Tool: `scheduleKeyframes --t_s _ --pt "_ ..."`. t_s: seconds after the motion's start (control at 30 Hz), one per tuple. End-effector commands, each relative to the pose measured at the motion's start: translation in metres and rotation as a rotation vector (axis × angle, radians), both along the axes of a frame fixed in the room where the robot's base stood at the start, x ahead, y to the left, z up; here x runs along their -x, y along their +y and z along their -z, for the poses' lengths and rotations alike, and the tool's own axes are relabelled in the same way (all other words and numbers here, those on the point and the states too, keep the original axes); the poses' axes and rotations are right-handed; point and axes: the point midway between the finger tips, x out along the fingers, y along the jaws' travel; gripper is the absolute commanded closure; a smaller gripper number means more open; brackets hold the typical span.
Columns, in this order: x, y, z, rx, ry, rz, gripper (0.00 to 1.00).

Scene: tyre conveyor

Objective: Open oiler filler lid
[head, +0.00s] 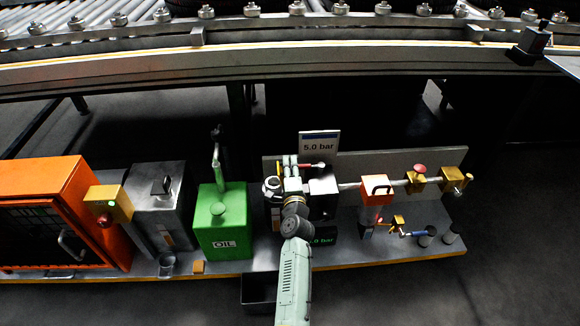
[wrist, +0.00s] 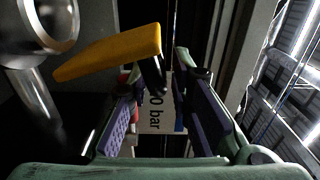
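My gripper (head: 290,162) is in front of the dark block (head: 323,192) at the middle of the bench, fingers pointing to the back. In the wrist view my gripper (wrist: 160,70) is open, with a clear gap between its purple-padded fingers. A yellow bar (wrist: 110,52) crosses above the left finger; a black piece at its right end hangs near the fingertips. I cannot tell whether they touch. A round metal part (wrist: 50,25) is at the upper left; it also shows left of my gripper in the head view (head: 271,187). I cannot make out which part is the filler lid.
A green oil can (head: 221,215) with a spout stands to the left. A "5.0 bar" sign (head: 319,146) stands behind my gripper. Valves with a red knob (head: 420,169) are on the right. The roller conveyor (head: 130,65) runs along the back, above the bench.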

Motion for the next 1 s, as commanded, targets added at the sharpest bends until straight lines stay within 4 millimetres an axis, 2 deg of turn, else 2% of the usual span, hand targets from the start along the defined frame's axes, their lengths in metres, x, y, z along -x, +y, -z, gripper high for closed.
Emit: scheduleKeyframes --t_s 0.13,0.27,0.37,0.47,0.53,0.57,0.6,0.63,0.8,1.0 --pt "0.000 0.000 -0.003 0.002 0.000 -0.001 0.80" --pt "0.000 0.000 -0.015 0.003 -0.002 -0.002 0.80" --pt "0.000 0.000 -0.031 0.003 -0.006 0.001 0.80" --pt "-0.001 -0.001 -0.057 0.003 -0.013 0.003 0.79" --pt "-0.001 -0.001 -0.073 0.001 -0.018 0.004 0.68" --pt "-0.001 -0.002 -0.079 0.001 -0.020 0.006 0.68" --pt "-0.001 -0.003 -0.086 0.000 -0.019 0.007 0.80" --pt "-0.001 -0.002 -0.090 0.000 -0.017 0.006 0.80" --pt "-0.001 -0.001 -0.101 -0.001 -0.009 0.003 0.80" --pt "-0.001 0.000 -0.102 0.000 -0.003 0.001 0.80"
